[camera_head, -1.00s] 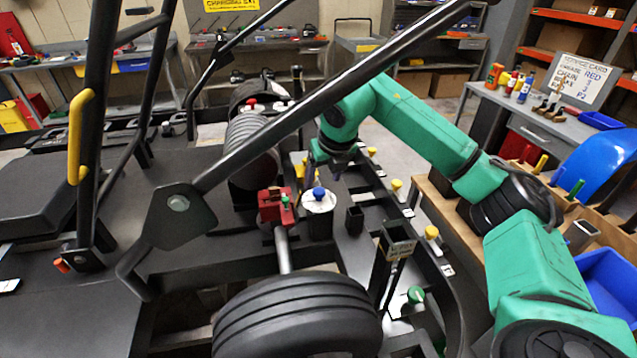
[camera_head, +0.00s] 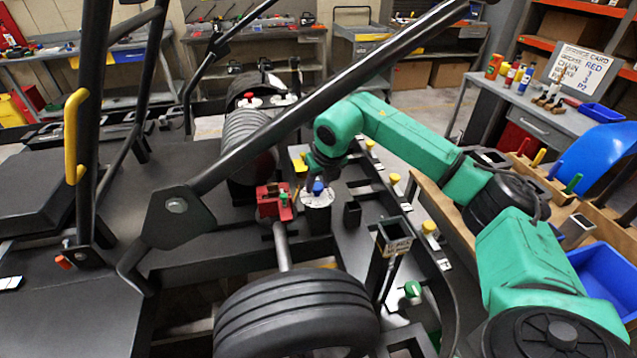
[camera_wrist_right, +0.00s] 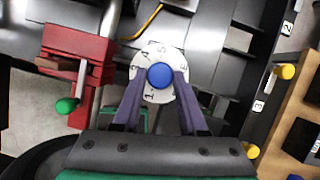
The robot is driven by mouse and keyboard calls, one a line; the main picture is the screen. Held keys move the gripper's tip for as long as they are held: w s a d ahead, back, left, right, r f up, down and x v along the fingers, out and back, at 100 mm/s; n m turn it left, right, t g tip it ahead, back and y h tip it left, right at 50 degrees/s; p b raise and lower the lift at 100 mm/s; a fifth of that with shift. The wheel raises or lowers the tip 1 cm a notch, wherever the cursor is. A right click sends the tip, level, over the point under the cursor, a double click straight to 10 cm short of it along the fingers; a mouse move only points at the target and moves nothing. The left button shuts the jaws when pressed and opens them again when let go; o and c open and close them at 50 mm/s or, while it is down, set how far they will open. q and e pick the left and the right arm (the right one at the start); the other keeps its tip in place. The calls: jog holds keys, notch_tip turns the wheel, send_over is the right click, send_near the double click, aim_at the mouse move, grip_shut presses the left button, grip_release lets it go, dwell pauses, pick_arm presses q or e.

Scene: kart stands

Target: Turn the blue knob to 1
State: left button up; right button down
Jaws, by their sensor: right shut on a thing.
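The blue knob (camera_head: 318,187) sits at the centre of a white round dial (camera_head: 320,200) on the kart. In the right wrist view the blue knob (camera_wrist_right: 160,76) lies between the two fingertips of my right gripper (camera_wrist_right: 160,88), which is shut on it. The dial (camera_wrist_right: 150,56) shows printed marks around the knob, with a 1 near the left finger. Which mark the knob points to cannot be made out. My right gripper (camera_head: 320,178) also shows in the head view, above the knob. My left gripper is not in view.
A red block with a green knob (camera_head: 273,203) stands just left of the dial. A dark frame bar (camera_head: 300,120) crosses above. A black tyre (camera_head: 297,310) is in front. Several yellow knobs (camera_head: 395,179) line the right rail.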

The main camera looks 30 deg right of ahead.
jog(key=shift+d+n, duration=0.1)
jog(key=shift+n, duration=0.2)
jog(key=n+y+b, duration=0.1)
jog(key=n, duration=0.1)
jog(key=shift+d+n, duration=0.1)
jog(key=shift+n, duration=0.3)
jog(key=n+y, duration=0.1)
jog(key=n, duration=0.1)
jog(key=shift+w+n, duration=0.1)
jog(key=shift+n, duration=0.2)
jog(key=n+y, duration=0.1)
jog(key=n, duration=0.1)
jog(key=n+g, duration=0.1)
jog(key=n, duration=0.1)
jog(key=shift+w+d+r+y, duration=0.1)
jog(key=shift+d+r+y, duration=0.1)
jog(key=shift+y, duration=0.2)
jog(key=n+g, duration=0.1)
jog(key=n, duration=0.2)
jog(key=n+g+y+p, duration=0.1)
jog(key=n, duration=0.1)
jog(key=shift+w+f+n, duration=0.1)
jog(key=shift+w+n, duration=0.1)
jog(key=shift+n, duration=0.2)
jog(key=shift+d, duration=0.1)
jog(key=shift+c, duration=2.2)
grip_release()
